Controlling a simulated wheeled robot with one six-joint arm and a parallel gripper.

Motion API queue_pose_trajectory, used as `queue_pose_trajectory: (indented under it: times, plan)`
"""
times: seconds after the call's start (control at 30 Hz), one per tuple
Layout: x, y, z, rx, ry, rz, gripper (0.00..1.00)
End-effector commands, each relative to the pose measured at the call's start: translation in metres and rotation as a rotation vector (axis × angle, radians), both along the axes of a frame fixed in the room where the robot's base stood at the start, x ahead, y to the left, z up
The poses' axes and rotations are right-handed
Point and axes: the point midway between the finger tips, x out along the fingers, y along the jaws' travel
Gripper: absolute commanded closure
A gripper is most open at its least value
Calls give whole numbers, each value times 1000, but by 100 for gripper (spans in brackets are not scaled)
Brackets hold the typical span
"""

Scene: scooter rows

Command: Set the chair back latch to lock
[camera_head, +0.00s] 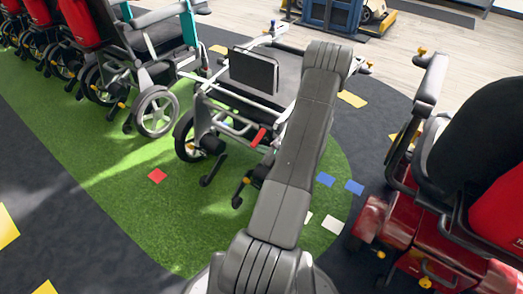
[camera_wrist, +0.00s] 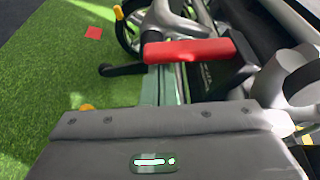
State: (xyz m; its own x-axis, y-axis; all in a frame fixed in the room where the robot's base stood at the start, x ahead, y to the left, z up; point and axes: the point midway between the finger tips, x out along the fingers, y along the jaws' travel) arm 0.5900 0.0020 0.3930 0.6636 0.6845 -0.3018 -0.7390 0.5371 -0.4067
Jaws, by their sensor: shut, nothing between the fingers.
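A red lever (camera_head: 258,137), which looks like the latch, shows on the frame of the middle wheelchair (camera_head: 205,110), left of my arm. It also shows large in the wrist view (camera_wrist: 195,49), lying nearly level across the upper middle. The chair's dark back pad (camera_head: 254,72) stands behind the lever in the head view. My gripper (camera_wrist: 166,74) is shut and empty, its narrow fingers just below the red lever in the wrist view. I cannot tell whether they touch it. My arm hides the gripper in the head view. The lever's set position cannot be read.
A red scooter (camera_head: 430,225) with a black seat stands close on the right. Another wheelchair (camera_head: 155,108) and several red chairs stand at the left. A blue cart (camera_head: 332,14) is at the back. Open green floor (camera_head: 120,185) lies at the front left.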

Motion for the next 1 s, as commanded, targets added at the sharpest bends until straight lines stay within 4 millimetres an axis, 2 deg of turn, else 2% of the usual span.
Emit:
queue_pose_trajectory:
  times: [0.67, 1.0]
  plan:
    - [-2, 2, 5, 50, 67, 1, 100]
    - [-6, 5, 18, 147, 201, 1, 100]
